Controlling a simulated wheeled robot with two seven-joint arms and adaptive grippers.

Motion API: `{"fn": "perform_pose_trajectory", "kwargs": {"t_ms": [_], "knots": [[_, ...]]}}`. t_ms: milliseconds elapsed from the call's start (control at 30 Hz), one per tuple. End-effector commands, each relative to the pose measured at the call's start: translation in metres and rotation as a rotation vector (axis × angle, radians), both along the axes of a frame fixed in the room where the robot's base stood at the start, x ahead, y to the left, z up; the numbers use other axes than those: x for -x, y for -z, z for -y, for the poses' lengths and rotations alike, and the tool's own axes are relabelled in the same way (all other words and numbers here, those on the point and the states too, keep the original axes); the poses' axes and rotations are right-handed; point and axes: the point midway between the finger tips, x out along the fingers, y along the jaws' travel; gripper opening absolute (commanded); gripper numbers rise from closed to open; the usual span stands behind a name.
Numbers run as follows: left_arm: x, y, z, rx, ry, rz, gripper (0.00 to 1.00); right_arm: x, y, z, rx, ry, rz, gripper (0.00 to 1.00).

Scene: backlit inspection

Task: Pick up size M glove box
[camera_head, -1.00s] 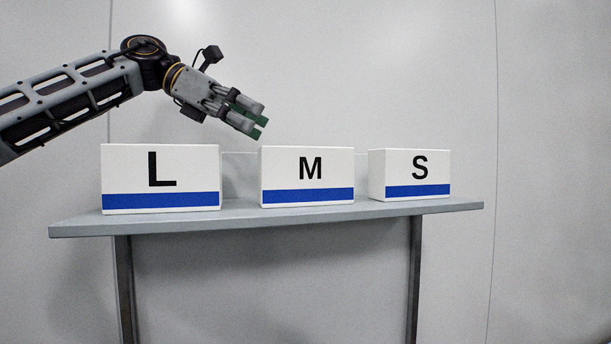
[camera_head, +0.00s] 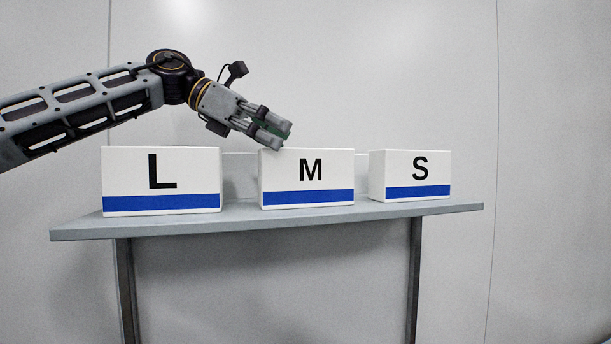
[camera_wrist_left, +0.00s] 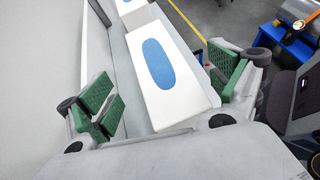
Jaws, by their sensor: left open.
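The size M glove box (camera_head: 307,178) is white with a black M and a blue band, standing in the middle of the shelf (camera_head: 240,217). My left gripper (camera_head: 282,136) is open at the upper left edge of the M box, seen from the head. In the left wrist view, a white box top with a blue oval (camera_wrist_left: 158,64) lies between the spread green finger pads of the left gripper (camera_wrist_left: 165,88). The fingers are not closed on it. My right gripper is not in view.
The L box (camera_head: 161,179) stands left of the M box and the S box (camera_head: 410,175) stands right, each with a gap. A pale wall is behind the shelf. Another white box (camera_wrist_left: 128,7) shows beyond in the wrist view.

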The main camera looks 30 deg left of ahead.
Motion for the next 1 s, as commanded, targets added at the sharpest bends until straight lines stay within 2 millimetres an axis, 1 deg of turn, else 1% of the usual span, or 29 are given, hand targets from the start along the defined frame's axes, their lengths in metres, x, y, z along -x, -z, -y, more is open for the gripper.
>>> {"fn": "perform_pose_trajectory", "kwargs": {"t_ms": [100,300,833,867,1000], "knots": [[-0.007,0.004,0.01,-0.001,0.002,-0.002,0.91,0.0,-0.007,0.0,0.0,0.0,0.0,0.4],[-0.017,0.013,0.022,-0.001,-0.001,0.0,0.91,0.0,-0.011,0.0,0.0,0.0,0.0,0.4],[-0.019,0.015,0.024,0.0,-0.001,0.001,0.91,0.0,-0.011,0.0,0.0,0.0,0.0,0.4],[-0.019,0.015,0.024,0.0,-0.001,0.001,0.89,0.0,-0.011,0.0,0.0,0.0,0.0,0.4],[-0.019,0.015,0.024,0.0,-0.001,0.001,0.71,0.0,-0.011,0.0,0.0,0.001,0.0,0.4]]}}
